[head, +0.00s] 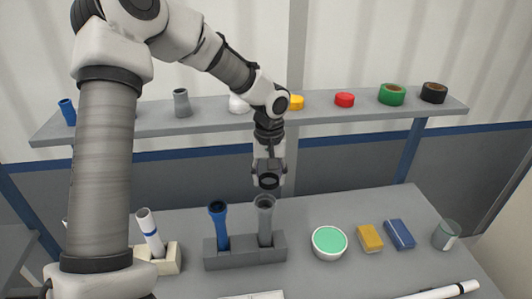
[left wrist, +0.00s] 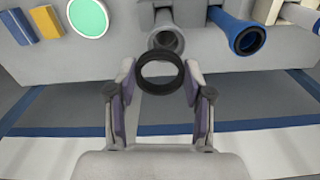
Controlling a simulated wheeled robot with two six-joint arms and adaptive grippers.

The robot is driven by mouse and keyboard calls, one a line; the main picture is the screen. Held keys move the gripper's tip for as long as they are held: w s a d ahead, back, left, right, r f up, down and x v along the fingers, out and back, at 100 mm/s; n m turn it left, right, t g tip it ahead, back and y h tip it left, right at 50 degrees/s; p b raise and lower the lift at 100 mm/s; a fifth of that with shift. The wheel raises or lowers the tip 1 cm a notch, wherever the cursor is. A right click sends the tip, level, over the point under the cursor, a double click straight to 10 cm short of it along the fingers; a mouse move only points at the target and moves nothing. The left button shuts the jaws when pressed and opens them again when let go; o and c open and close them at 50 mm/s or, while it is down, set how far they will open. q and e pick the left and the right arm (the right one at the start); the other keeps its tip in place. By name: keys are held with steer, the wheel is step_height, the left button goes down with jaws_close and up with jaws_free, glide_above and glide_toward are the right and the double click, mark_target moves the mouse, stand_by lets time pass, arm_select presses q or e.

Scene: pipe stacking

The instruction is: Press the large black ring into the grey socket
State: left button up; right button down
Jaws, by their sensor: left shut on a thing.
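My left gripper (head: 269,178) is shut on the large black ring (head: 269,187), which sits between its fingertips. The ring also shows in the left wrist view (left wrist: 160,88), with its opening facing that camera. The grey socket is the flared top of a grey pipe (head: 265,220) that stands upright in a grey block (head: 243,256). In the head view the ring is just above the socket mouth and looks apart from it. In the left wrist view the socket (left wrist: 165,38) is beyond the ring, slightly to the right. My right gripper is not in view.
A blue pipe (head: 219,224) stands beside the grey one in the same block. A white bowl (head: 330,254), a yellow box (head: 370,238) and a blue box (head: 399,234) lie to the right. A shelf (head: 320,116) behind holds several rings and fittings.

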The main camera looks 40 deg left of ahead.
arm_select(q)
steer(key=f+b, duration=0.2)
steer(key=a+f+b, duration=0.1)
steer(key=b, duration=0.1)
steer(key=shift+s+f+n, duration=0.15)
steer(key=shift+f+n, duration=0.15)
steer(key=shift+f, duration=0.1)
steer(key=shift+f+b, duration=0.75)
steer(key=shift+f, duration=0.5)
steer(key=shift+f, duration=0.2)
stand_by(0.3)
